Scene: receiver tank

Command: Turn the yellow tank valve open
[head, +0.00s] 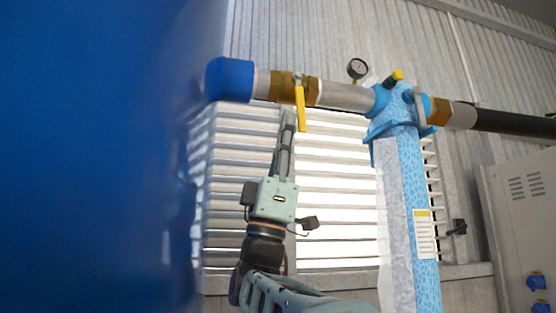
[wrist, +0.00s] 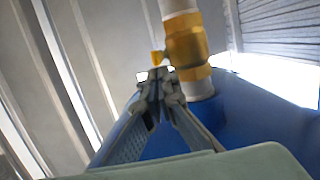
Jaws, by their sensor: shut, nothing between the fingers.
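The yellow valve handle (head: 301,108) hangs nearly straight down, crosswise to the pipe, from a brass valve body (head: 283,85). My gripper (head: 288,116) is shut and empty, pointing up, with its tips just left of the handle in the head view. In the wrist view the gripper tips (wrist: 160,78) are together just below a small yellow end of the handle (wrist: 157,58), beside the brass body (wrist: 187,48). The tips partly hide the handle there. I cannot tell whether they touch it.
A large blue surface (head: 90,160) fills the left of the head view. Louvres (head: 335,200) stand behind; a cabinet (head: 522,220) is at right.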

